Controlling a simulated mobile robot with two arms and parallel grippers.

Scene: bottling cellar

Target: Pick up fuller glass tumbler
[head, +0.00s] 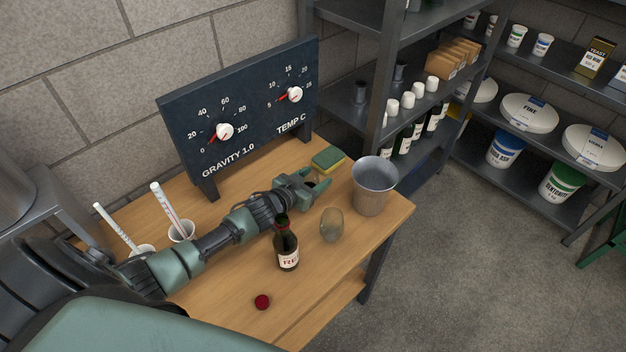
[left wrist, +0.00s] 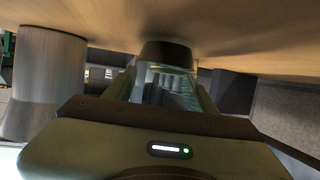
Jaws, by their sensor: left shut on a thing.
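My left gripper (head: 312,184) reaches across the wooden table and is shut on a clear glass tumbler. In the left wrist view, which looks upside down, the tumbler (left wrist: 165,82) sits between the fingers with dark contents at its table end. In the head view the fingers hide most of it. I cannot tell whether it touches the table. Another glass tumbler (head: 332,226) stands on the table nearer the front, apart from the gripper; its fill level is hard to judge. My right gripper is not in view.
A metal bucket (head: 371,187) stands right of the gripper, also in the wrist view (left wrist: 45,85). A sponge (head: 328,159) lies behind. A dark bottle (head: 286,246) and red cap (head: 262,302) are in front. A gauge board (head: 240,110) stands at the back, stocked shelves (head: 500,145) beyond.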

